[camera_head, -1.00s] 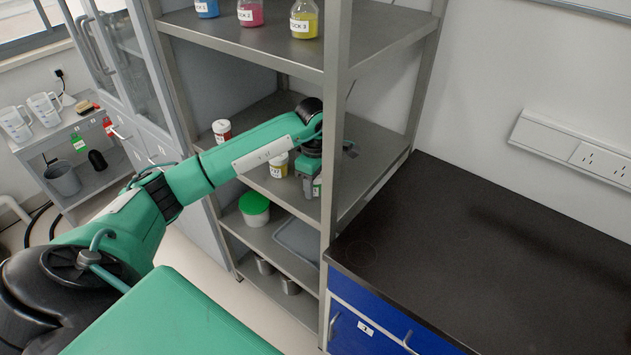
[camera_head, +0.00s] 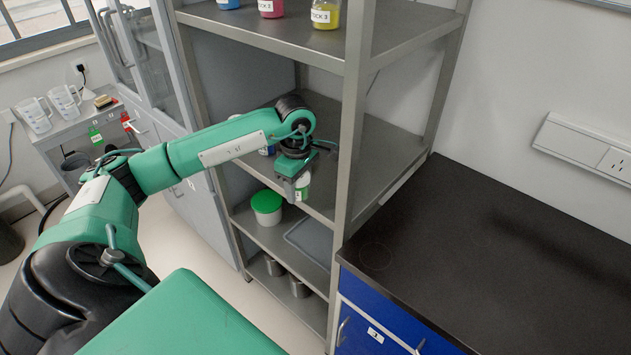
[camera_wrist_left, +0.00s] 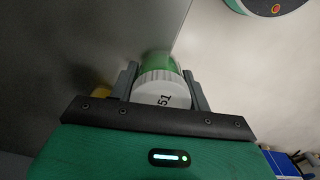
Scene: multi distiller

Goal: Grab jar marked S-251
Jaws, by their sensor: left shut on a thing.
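A small jar (camera_head: 303,187) with a white lid and green label is between the fingers of my left gripper (camera_head: 299,184), at the front edge of the middle shelf. In the left wrist view, my left gripper (camera_wrist_left: 161,88) is shut on this jar, with one finger on each side. Its white lid (camera_wrist_left: 160,92) faces the camera and shows "51"; I cannot read the rest of the marking. The head view does not show clearly whether the jar is off the shelf. My right gripper is out of view.
A grey shelf post (camera_head: 350,150) stands just right of my left gripper. Coloured bottles (camera_head: 326,14) stand on the shelf above. A blue-labelled jar (camera_head: 266,151) is mostly hidden behind my arm. A green-lidded tub (camera_head: 267,205) sits below. The black counter (camera_head: 480,260) is clear.

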